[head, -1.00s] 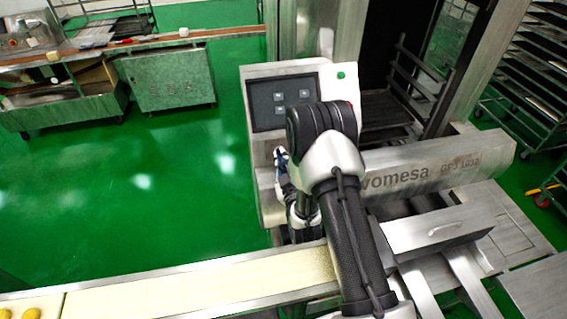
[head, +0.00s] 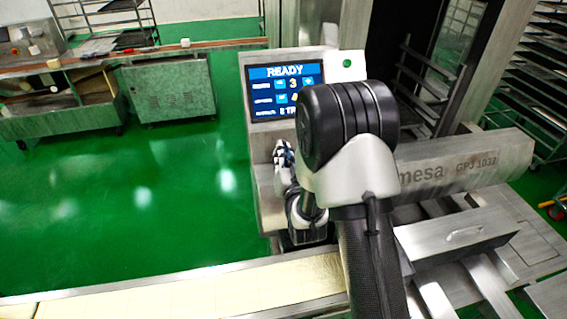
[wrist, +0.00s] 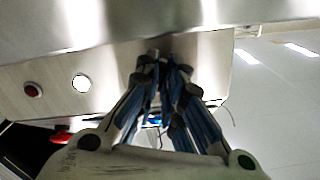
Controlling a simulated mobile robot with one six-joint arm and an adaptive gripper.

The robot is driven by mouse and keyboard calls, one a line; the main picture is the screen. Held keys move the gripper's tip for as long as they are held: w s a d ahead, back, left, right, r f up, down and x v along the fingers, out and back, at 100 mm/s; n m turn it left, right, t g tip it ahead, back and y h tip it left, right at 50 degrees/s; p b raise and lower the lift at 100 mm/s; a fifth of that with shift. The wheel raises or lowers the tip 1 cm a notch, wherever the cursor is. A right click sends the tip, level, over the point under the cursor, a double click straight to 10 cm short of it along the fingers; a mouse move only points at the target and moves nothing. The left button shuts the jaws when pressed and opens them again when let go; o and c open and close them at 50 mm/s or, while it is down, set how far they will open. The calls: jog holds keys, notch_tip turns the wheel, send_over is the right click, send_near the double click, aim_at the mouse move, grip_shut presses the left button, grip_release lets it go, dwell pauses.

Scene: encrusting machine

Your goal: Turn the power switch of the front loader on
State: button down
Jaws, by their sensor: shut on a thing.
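The front loader's control panel (head: 262,150) stands in the middle of the head view, with its screen (head: 285,90) lit blue and reading READY. In the wrist view, my gripper's blue-padded fingers (wrist: 166,62) are closed together against the metal panel face (wrist: 120,65). The power switch is hidden between the fingertips, and its position cannot be seen.
A green button (head: 347,62) is right of the screen. A conveyor (head: 200,291) runs along the front. Green floor (head: 150,190) left of the panel is clear.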

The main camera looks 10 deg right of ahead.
jog(key=shift+a+r+m+b, duration=0.1)
jog(key=shift+a+m+b, duration=0.05)
jog(key=shift+m+b, duration=2.05)
jog(key=shift+r, duration=0.1)
jog(key=c, duration=1.7)
grip_release()
jog(key=s, duration=0.7)
jog(key=shift+s, duration=0.25)
